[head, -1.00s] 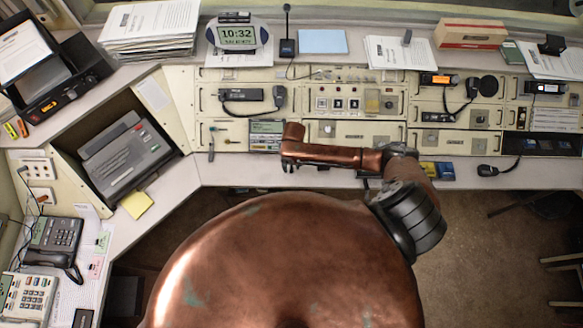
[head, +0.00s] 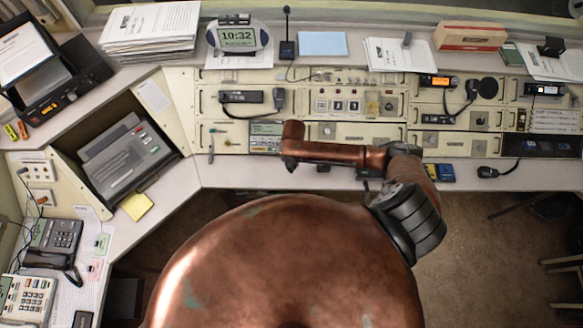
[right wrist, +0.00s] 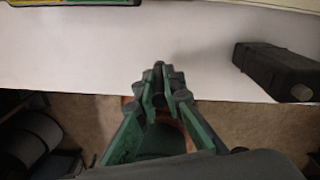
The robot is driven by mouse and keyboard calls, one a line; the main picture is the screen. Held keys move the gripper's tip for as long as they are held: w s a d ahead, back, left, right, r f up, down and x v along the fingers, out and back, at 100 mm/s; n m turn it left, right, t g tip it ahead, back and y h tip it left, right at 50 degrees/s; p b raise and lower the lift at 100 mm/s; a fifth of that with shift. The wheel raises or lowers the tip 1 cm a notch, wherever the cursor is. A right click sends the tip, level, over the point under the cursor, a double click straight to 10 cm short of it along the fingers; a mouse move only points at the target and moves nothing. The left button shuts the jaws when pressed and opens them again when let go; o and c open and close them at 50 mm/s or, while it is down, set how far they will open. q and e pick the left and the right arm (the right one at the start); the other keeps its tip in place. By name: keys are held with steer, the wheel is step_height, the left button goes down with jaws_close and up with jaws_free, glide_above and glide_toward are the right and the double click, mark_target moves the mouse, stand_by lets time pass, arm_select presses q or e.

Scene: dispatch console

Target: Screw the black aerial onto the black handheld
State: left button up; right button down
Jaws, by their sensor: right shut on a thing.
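The black handheld (right wrist: 275,68) lies on the white desk at the right of the right wrist view, near the front edge. A round tan end piece (right wrist: 302,92) shows at its near end. My right gripper (right wrist: 160,80) has green and dark fingers. They are closed together on a small dark piece, the black aerial (right wrist: 158,69), which is mostly hidden between the fingertips. The gripper is left of the handheld and apart from it, over the front of the desk. My left gripper is not in view.
The desk's front edge (right wrist: 220,97) runs below the gripper, with floor beyond it. A rack of cream radio panels (head: 360,105) stands behind. The desk (head: 225,172) left of my arm is clear.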

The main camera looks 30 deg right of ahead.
arm_select(q)
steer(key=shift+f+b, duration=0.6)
steer(key=shift+b, duration=0.05)
arm_select(e)
steer(key=s+a+r, duration=0.7)
steer(key=s+r, duration=0.3)
steer(key=s, duration=0.2)
steer(key=shift+a+r, duration=0.2)
steer(key=shift+w, duration=0.15)
arm_select(q)
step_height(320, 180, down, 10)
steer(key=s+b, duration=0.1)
steer(key=b, duration=0.8)
steer(key=shift+b, duration=0.4)
arm_select(e)
steer(key=w+r+m, duration=0.5)
steer(key=m, duration=1.1)
steer(key=w+d+r+m, duration=0.1)
steer(key=w+r+m, duration=0.3)
steer(key=m, duration=1.3)
steer(key=shift+w+r+h, duration=0.4)
steer(key=shift+r, duration=0.15)
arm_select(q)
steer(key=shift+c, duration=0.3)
